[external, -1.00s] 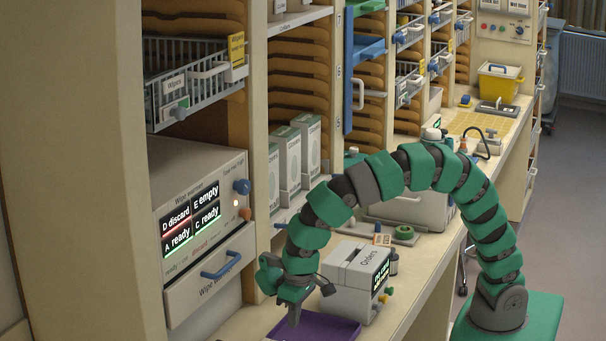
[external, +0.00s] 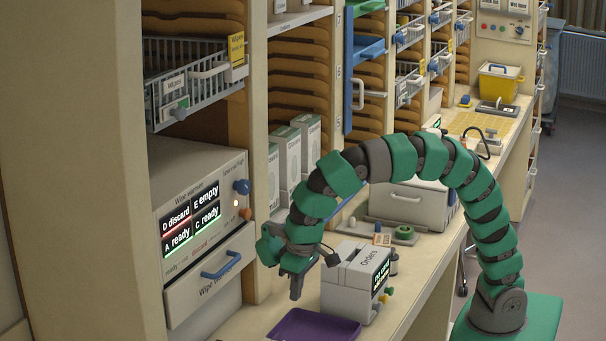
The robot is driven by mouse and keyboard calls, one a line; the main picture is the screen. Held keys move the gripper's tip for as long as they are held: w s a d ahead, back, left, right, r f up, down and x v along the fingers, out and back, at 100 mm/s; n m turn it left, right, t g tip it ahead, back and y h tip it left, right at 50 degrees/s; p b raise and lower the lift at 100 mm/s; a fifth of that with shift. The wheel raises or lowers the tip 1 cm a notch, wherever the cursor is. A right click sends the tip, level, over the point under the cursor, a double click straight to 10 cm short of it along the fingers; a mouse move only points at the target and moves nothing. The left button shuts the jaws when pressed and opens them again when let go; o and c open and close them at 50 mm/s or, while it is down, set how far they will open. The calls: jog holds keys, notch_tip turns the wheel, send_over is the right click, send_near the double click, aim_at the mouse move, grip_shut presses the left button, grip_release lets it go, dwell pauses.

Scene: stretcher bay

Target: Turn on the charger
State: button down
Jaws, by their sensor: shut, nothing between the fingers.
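I cannot pick out the charger for sure; no label that I can read names it. A grey drawer unit with a small green display (external: 408,204) stands on the bench behind my arm, partly hidden by it. My gripper (external: 296,294) is shut and empty, pointing down. In the picture it is just above the purple tray (external: 318,325) and left of the orders box (external: 350,284), apart from both.
The wipe warmer (external: 200,220) stands at the left with a lit panel, blue knob and drawer handle. White cartons (external: 290,165) stand on the shelf behind. A green round item (external: 403,232) and a yellow bin (external: 498,84) are farther along the bench.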

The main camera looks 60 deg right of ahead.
jog(key=shift+s+t+b, duration=0.1)
jog(key=shift+t+b, duration=0.4)
jog(key=shift+b, duration=0.4)
